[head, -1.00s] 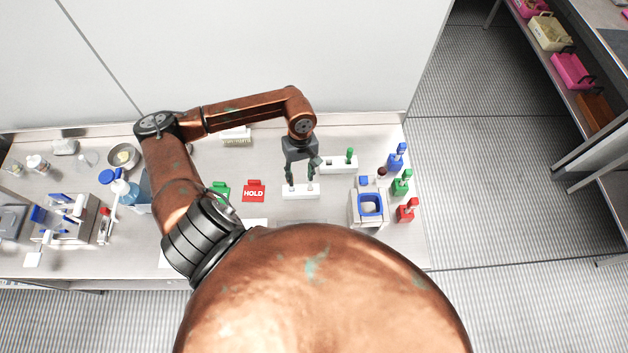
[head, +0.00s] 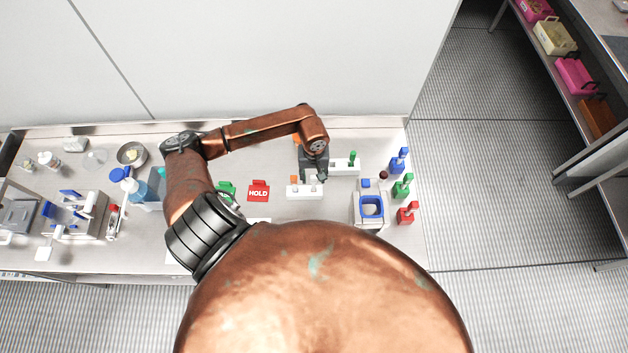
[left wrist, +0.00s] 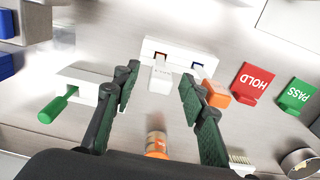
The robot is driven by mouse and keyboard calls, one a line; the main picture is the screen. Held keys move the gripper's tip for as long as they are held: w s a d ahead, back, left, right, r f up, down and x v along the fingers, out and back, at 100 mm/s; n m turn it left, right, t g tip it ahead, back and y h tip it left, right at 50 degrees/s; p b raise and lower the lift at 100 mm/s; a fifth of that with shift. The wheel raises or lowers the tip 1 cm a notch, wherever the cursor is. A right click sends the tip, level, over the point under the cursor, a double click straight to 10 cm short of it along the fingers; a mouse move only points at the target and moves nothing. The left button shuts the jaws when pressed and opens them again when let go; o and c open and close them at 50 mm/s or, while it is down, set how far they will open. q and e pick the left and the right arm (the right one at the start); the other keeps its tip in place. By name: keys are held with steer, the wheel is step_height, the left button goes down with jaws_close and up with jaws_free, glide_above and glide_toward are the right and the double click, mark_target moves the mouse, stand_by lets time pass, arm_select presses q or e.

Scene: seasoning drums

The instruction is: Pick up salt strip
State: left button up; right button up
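A white strip with small dark lettering (left wrist: 161,75), likely the salt strip, stands out from a white holder (left wrist: 178,54) with an orange and a blue mark. My left gripper (left wrist: 160,82) is open, its two dark-green padded fingers on either side of the strip in the left wrist view. I see gaps on both sides, and cannot tell how far beyond the fingertips the strip lies. In the head view the left gripper (head: 314,172) is just behind the white holder (head: 304,192), and its fingers are partly hidden. My right gripper is not in view.
A second white holder with a green-handled item (left wrist: 58,104) lies left in the wrist view. An orange block (left wrist: 217,95) is close beside the right finger. Red HOLD (head: 258,191) and green PASS (left wrist: 295,95) signs stand nearby.

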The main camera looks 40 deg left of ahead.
arm_select(q)
steer(key=shift+c, duration=0.6)
steer(key=c, duration=0.7)
steer(key=shift+c, duration=0.3)
steer(key=shift+r, duration=0.1)
